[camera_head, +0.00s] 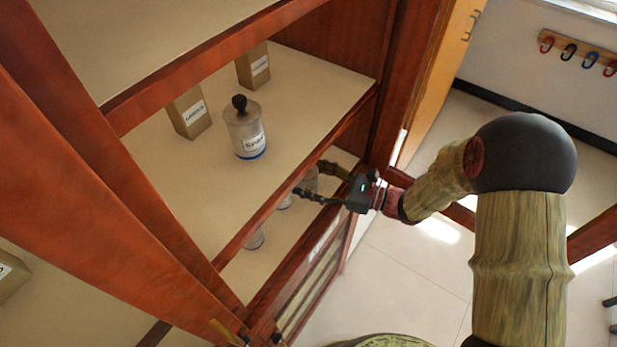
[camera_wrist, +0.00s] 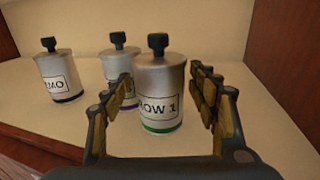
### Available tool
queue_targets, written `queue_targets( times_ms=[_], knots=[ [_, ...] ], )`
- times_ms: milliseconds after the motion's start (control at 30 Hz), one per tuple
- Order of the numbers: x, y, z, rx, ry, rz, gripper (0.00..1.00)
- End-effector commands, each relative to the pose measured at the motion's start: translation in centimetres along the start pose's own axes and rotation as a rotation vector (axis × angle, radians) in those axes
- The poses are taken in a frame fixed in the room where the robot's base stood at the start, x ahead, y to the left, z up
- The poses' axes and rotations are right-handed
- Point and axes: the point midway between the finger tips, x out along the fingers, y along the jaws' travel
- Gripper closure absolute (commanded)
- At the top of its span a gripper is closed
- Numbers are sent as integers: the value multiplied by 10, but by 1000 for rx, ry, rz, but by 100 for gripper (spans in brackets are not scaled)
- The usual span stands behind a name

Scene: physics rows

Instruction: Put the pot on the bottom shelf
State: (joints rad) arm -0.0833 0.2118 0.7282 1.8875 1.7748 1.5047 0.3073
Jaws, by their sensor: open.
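In the wrist view a grey metal pot (camera_wrist: 160,85) with a black knob, a green band and a label reading partly "OW 1" stands upright between the fingers of my gripper (camera_head: 312,180). My gripper is open, with one finger on each side of this pot; I cannot tell whether either touches it. A pot with a purple band (camera_wrist: 119,62) stands just behind it, partly hidden. A pot with a black band (camera_wrist: 57,75) stands to the left. In the head view my gripper reaches into the level below the middle shelf (camera_head: 290,120), and the pots there are mostly hidden.
On the middle shelf stand a pot with a blue band (camera_head: 246,130) and two labelled boxes, one left (camera_head: 189,113) and one behind (camera_head: 253,66). Red wooden cabinet posts and shelf edges (camera_head: 300,165) frame the opening. Hooks (camera_head: 570,50) hang on the far wall.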

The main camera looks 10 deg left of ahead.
Motion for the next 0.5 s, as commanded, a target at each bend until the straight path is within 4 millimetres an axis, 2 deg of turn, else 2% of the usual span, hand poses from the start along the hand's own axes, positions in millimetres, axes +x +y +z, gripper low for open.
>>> queue_targets(
  times_ms=[167,500],
  knots=[
    [-7,-1,3,0,0,-2,40],
    [-72,-1,4,2,0,-6,40]
  ],
)
